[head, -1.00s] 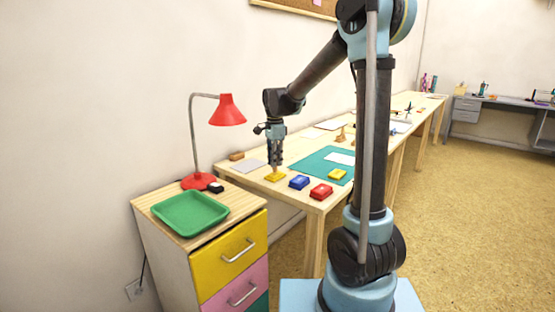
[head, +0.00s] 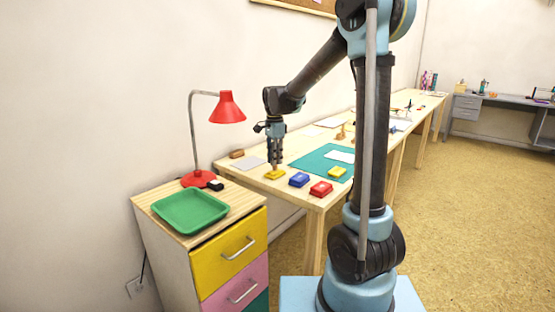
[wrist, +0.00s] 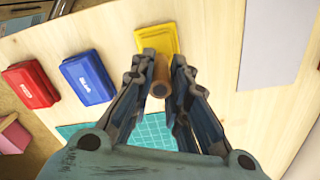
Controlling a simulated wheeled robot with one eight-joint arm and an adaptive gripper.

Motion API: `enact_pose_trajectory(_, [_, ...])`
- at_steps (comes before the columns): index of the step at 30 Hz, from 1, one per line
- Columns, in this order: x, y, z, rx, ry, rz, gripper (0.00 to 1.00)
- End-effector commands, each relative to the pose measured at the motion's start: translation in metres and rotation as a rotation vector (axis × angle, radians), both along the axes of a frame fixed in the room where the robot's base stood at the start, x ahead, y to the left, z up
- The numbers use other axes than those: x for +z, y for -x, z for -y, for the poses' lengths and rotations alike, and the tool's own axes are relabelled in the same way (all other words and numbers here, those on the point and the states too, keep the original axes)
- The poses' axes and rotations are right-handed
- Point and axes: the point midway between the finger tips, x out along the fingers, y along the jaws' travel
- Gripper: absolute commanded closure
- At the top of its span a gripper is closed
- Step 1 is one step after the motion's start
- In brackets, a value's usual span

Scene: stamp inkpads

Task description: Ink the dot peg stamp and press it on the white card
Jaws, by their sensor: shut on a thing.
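My gripper (head: 275,161) is shut on a wooden peg stamp (wrist: 160,76), with its round top end facing the wrist camera. The stamp points down at a yellow inkpad (head: 274,175) on the table. Its lower end is at the pad's near edge in the wrist view (wrist: 157,38); I cannot tell whether it touches. A blue inkpad (head: 299,180) and a red inkpad (head: 321,188) lie to the right in the head view. The white card (head: 341,156) lies on the green mat (head: 312,163).
A second yellow piece (head: 337,172) sits at the mat's near edge. A grey sheet (head: 247,163) and a brown block (head: 236,153) lie left of my gripper. A red lamp (head: 228,108) and green tray (head: 190,211) stand on the drawer cabinet (head: 162,244).

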Motion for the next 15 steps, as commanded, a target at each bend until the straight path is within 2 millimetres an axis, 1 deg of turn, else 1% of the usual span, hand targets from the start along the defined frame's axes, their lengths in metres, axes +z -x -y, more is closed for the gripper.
enact_pose_trajectory(15, [-0.0053,0.0001,-0.0002,0.000,0.000,0.000,1.00])
